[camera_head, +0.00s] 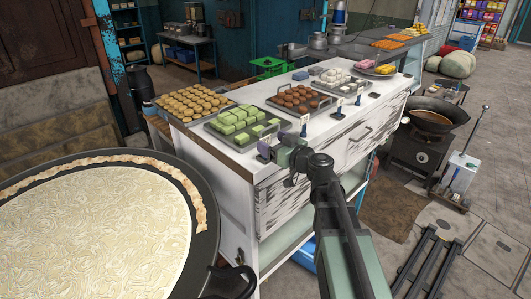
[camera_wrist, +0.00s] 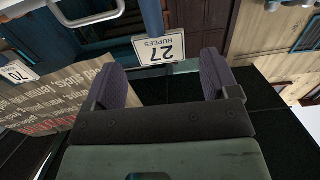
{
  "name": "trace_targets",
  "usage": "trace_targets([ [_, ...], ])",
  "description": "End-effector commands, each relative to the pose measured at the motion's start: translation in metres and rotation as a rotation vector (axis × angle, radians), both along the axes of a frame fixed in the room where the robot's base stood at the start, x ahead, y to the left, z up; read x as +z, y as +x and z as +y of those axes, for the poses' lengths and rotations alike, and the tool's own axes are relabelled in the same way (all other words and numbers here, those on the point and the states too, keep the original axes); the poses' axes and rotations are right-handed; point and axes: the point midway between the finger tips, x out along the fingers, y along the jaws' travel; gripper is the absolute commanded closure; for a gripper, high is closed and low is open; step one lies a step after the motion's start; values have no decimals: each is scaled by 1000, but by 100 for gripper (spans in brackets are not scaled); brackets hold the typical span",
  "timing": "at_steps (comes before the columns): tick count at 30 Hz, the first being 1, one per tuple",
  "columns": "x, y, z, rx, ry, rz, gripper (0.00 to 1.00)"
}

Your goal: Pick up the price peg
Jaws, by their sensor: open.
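In the wrist view, a price peg (camera_wrist: 160,47) with a white card reading "27 RUPEES", upside down in the picture, stands on a blue post. My gripper (camera_wrist: 161,64) is open, its two purple-grey fingers on either side of the card's line; no contact shows. A second peg with a "70" card (camera_wrist: 17,73) shows at the left edge. In the head view, my gripper (camera_head: 279,152) is at the counter's front edge. Several pegs stand along that edge, including one with a white card (camera_head: 305,119) just right of the gripper. Which one reads 27 is too small to tell there.
The white counter (camera_head: 240,165) holds trays of green sweets (camera_head: 242,124), brown balls (camera_head: 299,95) and other sweets. A large round pan (camera_head: 95,235) fills the lower left. A wok (camera_head: 433,118) stands on a stove at right.

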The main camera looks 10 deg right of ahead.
Motion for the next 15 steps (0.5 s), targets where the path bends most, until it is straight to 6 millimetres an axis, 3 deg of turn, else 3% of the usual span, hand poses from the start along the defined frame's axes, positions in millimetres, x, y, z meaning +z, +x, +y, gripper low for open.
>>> trace_targets([
  [9,-3,41,25,2,0,0,19],
  [15,-3,43,28,1,0,0,19],
])
